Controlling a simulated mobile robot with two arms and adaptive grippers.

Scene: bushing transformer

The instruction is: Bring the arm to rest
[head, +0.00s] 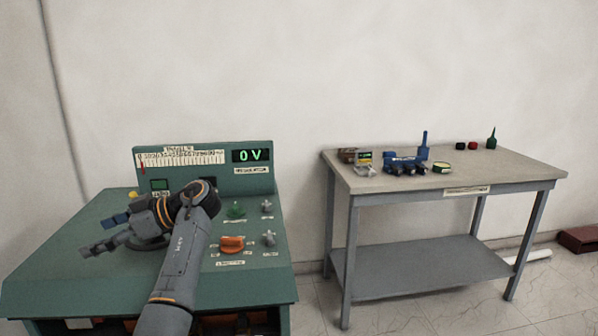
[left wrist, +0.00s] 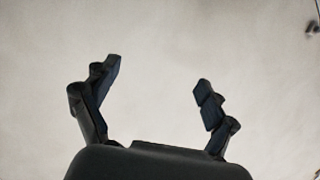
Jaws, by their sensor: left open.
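My left gripper (head: 103,233) is over the left part of the green control console (head: 75,275) in the head view. Its fingers point to the left of the picture and its arm comes up from the bottom edge. In the left wrist view the two fingers of the gripper (left wrist: 158,85) stand wide apart with nothing between them. Behind them is only a plain pale surface. My right gripper is in neither view.
The console carries a lit display (head: 253,156) reading 0 V, an orange knob (head: 231,243) and a green knob (head: 236,210). A grey table (head: 500,170) on the right holds blue items (head: 404,166) and small containers. Bare floor lies between console and table.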

